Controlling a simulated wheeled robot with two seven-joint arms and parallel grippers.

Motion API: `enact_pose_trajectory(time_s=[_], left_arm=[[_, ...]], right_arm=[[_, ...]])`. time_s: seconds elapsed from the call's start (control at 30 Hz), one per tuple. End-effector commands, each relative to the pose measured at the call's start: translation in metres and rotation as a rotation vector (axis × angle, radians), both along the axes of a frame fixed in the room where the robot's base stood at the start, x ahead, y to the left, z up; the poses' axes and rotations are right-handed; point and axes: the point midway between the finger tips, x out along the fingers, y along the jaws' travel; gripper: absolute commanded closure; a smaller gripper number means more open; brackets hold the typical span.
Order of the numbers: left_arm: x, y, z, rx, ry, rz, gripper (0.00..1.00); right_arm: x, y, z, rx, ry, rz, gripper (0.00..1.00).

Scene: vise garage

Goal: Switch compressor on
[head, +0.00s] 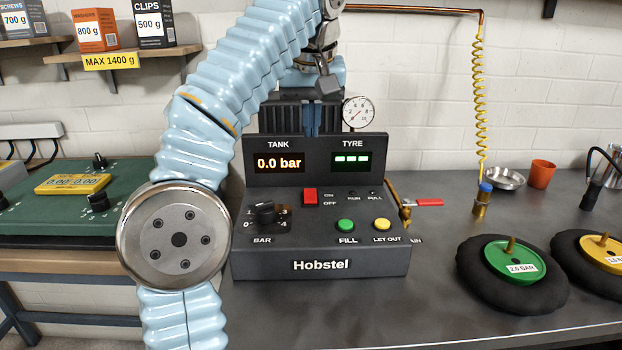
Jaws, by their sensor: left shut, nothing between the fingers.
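The compressor (250,262) is a dark box marked Hobstel on the bench. Its red switch (310,196) stands beside the ON and OFF labels; I cannot tell which way it is tipped. The TANK display (279,162) reads 0.0 bar and the TYRE display (350,159) shows green dashes. My left gripper (328,86) is shut and empty, above and behind the display panel, apart from the switch. My left arm covers the area left of the compressor. My right gripper is not in view.
A BAR knob (264,212), green FILL button (345,226) and yellow LET OUT button (382,224) share the panel. A red-handled valve (428,202) sticks out at right. A gauge (358,113) stands behind. Tyres (474,285) lie on the right of the bench.

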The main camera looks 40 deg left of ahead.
Motion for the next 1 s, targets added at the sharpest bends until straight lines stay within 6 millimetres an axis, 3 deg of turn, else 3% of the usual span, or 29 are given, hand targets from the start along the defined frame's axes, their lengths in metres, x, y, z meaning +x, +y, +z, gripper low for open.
enact_pose_trajectory(time_s=[0.37,0.6,0.8,1.0], left_arm=[[0.017,0.016,-0.069,-0.002,0.005,0.003,1.00],[0.025,0.023,-0.112,-0.001,0.003,0.001,1.00],[0.027,0.024,-0.126,-0.002,0.002,0.001,1.00],[0.028,0.024,-0.128,-0.002,0.001,0.001,1.00]], right_arm=[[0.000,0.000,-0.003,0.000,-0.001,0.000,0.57],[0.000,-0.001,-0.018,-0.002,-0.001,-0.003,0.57],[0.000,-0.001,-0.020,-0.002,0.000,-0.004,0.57],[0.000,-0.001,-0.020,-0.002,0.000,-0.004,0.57]])
